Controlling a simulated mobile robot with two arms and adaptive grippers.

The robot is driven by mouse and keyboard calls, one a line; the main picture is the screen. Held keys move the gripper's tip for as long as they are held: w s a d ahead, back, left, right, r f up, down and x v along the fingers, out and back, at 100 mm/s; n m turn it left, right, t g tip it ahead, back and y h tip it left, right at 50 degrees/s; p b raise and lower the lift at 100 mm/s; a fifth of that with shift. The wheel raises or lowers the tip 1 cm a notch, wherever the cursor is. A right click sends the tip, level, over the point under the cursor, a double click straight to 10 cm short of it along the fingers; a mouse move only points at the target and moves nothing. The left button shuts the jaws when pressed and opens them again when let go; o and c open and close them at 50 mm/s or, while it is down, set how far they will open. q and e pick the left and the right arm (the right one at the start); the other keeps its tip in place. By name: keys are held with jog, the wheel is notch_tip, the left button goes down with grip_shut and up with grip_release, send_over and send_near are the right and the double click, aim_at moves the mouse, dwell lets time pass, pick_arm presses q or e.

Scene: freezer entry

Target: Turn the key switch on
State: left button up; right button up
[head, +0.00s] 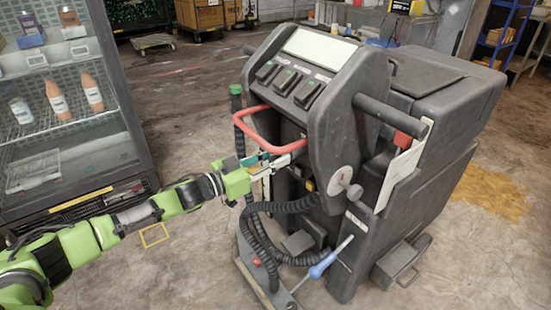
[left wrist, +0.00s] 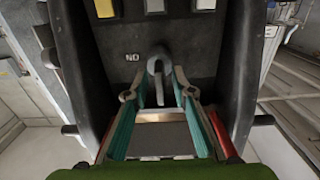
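The key switch (left wrist: 157,65) is on the dark panel of the black machine, near the middle of the left wrist view. Its grey key (left wrist: 159,88) points down in that view, beside a white label reading "NO" (left wrist: 132,57). My left gripper (left wrist: 157,94) is open, with one finger on each side of the key and a visible gap to it. In the head view my left gripper (head: 283,163) reaches to the machine's near side, below the red bar handle. I cannot make out the key there. My right gripper is in neither view.
A yellow button (left wrist: 104,8) and grey buttons sit above the key. A bottle cabinet (head: 75,100) stands left.

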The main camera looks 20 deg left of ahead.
pick_arm(q)
grip_shut()
